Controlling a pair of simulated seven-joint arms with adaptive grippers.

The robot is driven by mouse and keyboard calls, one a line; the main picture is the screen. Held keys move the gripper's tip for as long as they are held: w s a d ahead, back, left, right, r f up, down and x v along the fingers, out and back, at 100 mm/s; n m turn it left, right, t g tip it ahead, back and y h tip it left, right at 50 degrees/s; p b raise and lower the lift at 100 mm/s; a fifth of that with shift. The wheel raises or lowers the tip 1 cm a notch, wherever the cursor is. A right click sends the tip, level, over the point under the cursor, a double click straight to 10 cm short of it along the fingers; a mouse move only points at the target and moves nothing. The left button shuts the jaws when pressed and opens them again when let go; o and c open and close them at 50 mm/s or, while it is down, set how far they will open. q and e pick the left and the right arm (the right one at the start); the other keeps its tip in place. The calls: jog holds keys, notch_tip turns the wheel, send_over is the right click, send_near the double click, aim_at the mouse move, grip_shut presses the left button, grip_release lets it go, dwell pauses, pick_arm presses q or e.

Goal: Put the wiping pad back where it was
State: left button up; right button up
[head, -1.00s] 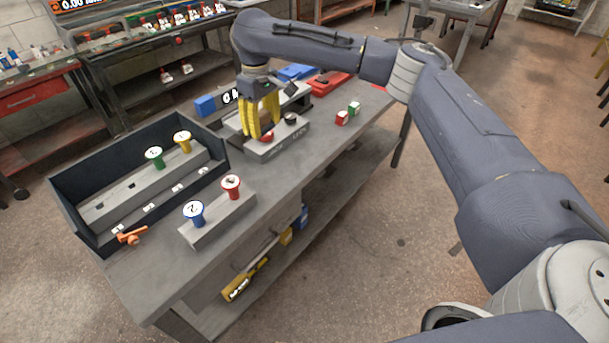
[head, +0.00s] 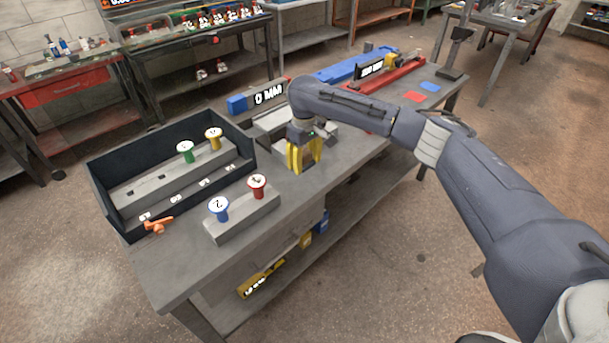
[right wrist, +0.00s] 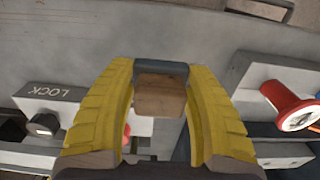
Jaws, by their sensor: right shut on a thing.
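The wiping pad (right wrist: 160,95) appears to be the small brown block with a grey-blue top in the right wrist view. My right gripper (head: 306,166), with yellow fingers, is shut on it. In the right wrist view the pad sits between the two fingers (right wrist: 160,105). In the head view the gripper is low over the bench, right of the grey block with the blue and red knobs, and the pad cannot be made out there. My left gripper is not in view.
A grey block (head: 240,219) holds a blue knob (head: 219,208) and a red knob (head: 257,186). Behind it stands a dark tray (head: 104,199) with green and yellow knobs. A LOCK fixture (right wrist: 50,92) is close on the left. Flat red (head: 414,97) and blue (head: 429,86) patches lie far right.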

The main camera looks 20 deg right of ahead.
aim_at(304, 152)
jog(key=shift+f, duration=2.9)
jog(key=shift+f, duration=0.1)
jog(key=o, duration=1)
notch_tip(304, 152, up, 12)
jog(key=shift+r, duration=0.1)
